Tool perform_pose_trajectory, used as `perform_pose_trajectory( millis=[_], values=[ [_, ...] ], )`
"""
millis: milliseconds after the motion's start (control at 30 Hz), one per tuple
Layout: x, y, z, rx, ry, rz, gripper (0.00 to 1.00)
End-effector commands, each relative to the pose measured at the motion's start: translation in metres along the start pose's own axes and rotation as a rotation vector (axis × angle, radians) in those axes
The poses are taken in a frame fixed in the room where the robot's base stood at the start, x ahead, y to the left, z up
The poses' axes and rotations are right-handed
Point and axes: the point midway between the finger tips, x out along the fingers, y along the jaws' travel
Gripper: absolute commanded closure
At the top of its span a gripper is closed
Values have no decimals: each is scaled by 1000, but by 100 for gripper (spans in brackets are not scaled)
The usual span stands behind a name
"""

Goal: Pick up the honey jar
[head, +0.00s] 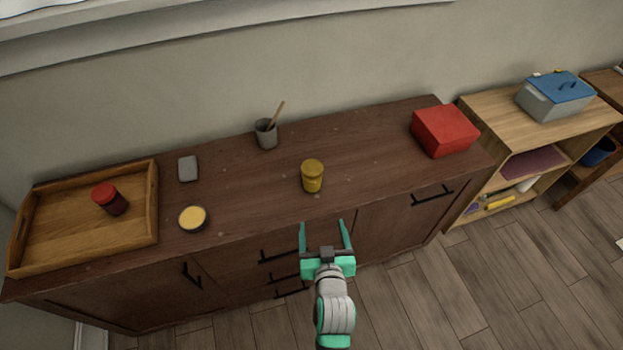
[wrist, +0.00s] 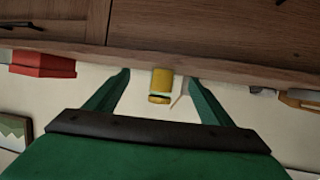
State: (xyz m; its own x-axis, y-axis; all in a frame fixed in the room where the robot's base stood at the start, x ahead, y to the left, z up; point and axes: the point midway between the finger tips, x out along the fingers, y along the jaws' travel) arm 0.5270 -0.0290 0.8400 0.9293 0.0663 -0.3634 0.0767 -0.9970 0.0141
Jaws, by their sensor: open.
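The honey jar (head: 313,177) is a small yellow-gold jar with a lid, standing upright on the dark wooden sideboard (head: 361,165), near the middle of its top. My gripper (head: 325,224) has green fingers spread open with nothing between them. In the head view it is in front of the sideboard's front edge, below the jar in the picture and apart from it. In the wrist view the scene appears upside down; the jar (wrist: 160,85) shows beyond and between the two fingertips (wrist: 160,80).
A wooden tray (head: 146,226) holding a dark red jar (head: 109,199), a yellow-topped tin (head: 193,218), a grey block (head: 188,168), a grey cup (head: 266,134) with a stick and a red box (head: 445,131) are on the sideboard. Space around the honey jar is clear.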

Motion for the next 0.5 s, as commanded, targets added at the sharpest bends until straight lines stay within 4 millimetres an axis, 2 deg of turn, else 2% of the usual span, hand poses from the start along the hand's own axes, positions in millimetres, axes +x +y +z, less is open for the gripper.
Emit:
perform_pose_trajectory(
  millis=[33, 200, 333, 500],
  values=[
    [13, 1, -17, -2, 5, -12, 25],
    [40, -1, -51, -11, -8, -54, 25],
    [50, -3, -68, -17, -15, -76, 25],
    [62, -5, -74, -19, -21, -87, 25]
  ],
)
